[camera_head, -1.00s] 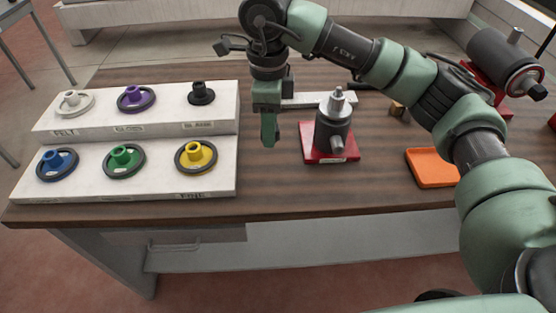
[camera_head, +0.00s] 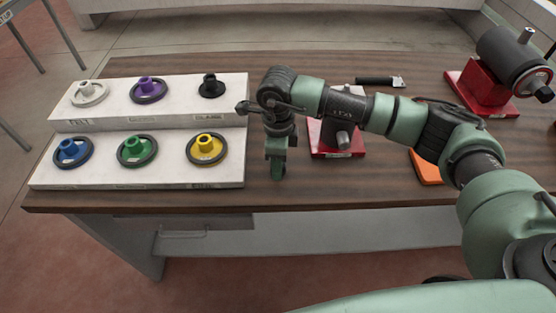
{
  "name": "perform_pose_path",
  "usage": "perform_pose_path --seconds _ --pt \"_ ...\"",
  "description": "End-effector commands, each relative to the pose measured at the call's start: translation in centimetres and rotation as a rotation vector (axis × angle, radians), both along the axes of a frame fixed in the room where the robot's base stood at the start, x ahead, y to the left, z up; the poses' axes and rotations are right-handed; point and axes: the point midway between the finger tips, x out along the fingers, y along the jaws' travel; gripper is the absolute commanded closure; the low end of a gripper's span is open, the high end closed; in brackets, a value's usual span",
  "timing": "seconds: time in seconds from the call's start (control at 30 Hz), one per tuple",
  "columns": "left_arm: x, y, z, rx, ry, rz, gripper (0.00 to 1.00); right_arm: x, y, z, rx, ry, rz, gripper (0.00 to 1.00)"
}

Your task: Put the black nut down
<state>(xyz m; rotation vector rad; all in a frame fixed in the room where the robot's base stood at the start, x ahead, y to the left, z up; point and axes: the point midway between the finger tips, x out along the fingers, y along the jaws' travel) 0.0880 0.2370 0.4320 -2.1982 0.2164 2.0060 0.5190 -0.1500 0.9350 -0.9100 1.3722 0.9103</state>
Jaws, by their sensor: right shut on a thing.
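My right gripper (camera_head: 277,170) points down over the wooden table, just right of the white stepped rack (camera_head: 225,177) and left of the red-based grey machine (camera_head: 337,132). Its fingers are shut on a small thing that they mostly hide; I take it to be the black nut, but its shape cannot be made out. A black hub piece (camera_head: 211,85) sits at the right end of the rack's upper step. My left gripper is not in view.
The rack also holds white, purple, blue, green and yellow hubbed wheels. A black-handled tool (camera_head: 378,81) lies behind my arm. An orange tray (camera_head: 426,168) is partly hidden by my arm. A larger red-based machine (camera_head: 491,85) stands at back right. The table's front strip is clear.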

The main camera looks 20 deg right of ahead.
Motion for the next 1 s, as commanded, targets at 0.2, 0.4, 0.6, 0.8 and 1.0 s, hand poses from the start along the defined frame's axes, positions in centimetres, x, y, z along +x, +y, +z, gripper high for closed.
perform_pose_path --seconds 0.2,0.4,0.6,0.8,1.0 --pt "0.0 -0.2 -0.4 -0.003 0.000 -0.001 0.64 0.0 0.0 -0.3 0.001 0.000 0.000 1.00" --pt "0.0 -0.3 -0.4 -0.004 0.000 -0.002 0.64 0.0 0.0 -0.3 0.000 0.000 0.000 0.38" --pt "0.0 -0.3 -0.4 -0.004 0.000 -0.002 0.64 0.0 0.0 -0.2 0.000 0.000 0.000 0.38" --pt "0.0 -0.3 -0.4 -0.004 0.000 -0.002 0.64 0.1 0.0 0.7 0.002 -0.003 0.000 0.38" --pt "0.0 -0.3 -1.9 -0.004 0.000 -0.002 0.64 0.2 0.0 4.6 0.002 -0.006 0.000 0.38"
